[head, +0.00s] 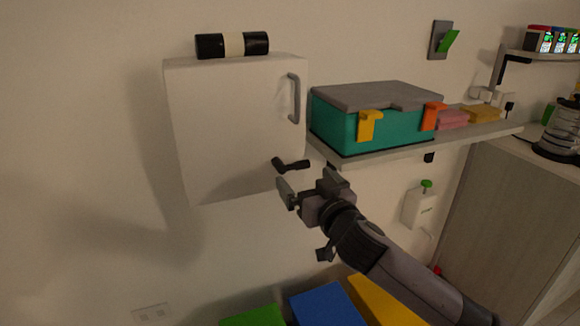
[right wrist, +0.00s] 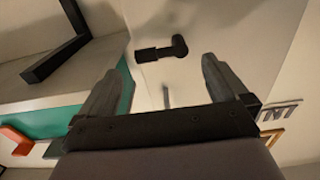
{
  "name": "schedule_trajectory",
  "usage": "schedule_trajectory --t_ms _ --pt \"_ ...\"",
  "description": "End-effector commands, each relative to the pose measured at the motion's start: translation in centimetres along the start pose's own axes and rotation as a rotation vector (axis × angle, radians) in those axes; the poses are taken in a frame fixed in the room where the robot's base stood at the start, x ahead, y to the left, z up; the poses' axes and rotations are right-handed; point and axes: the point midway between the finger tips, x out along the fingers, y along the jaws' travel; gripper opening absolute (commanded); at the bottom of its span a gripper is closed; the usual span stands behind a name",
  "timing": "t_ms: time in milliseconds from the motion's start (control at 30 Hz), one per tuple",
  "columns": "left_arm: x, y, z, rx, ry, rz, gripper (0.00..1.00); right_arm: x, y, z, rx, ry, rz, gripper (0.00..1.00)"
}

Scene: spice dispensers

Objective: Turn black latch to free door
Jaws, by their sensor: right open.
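The black latch (head: 291,165) sits low on the right side of the white cabinet door (head: 235,130), lying roughly level across the door's edge. A grey handle (head: 294,98) is mounted above it on the same door. My right gripper (head: 305,184) is open and empty, just below and in front of the latch. In the right wrist view the latch (right wrist: 162,49) shows beyond and between the two open fingertips (right wrist: 160,75), apart from them. The door looks shut. My left gripper is in neither view.
A shelf (head: 395,146) right of the cabinet holds a teal box (head: 338,128) with a grey lid and yellow and orange clips. A black and white cylinder (head: 233,44) lies on the cabinet. Coloured bins (head: 327,305) stand below. The wall left of the cabinet is clear.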

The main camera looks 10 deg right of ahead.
Motion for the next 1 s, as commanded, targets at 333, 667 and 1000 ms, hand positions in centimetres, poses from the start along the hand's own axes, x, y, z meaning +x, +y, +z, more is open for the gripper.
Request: schedule_trajectory --t_ms 333,667,1000 --pt "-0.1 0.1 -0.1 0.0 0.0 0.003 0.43 2.7 0.0 -0.2 -0.003 0.003 0.002 1.0" --pt "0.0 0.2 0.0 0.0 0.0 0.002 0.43 6.1 0.0 -0.2 -0.002 0.002 0.001 1.0" --pt "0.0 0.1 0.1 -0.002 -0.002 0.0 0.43 7.2 0.0 -0.1 -0.002 0.002 0.0 1.0"
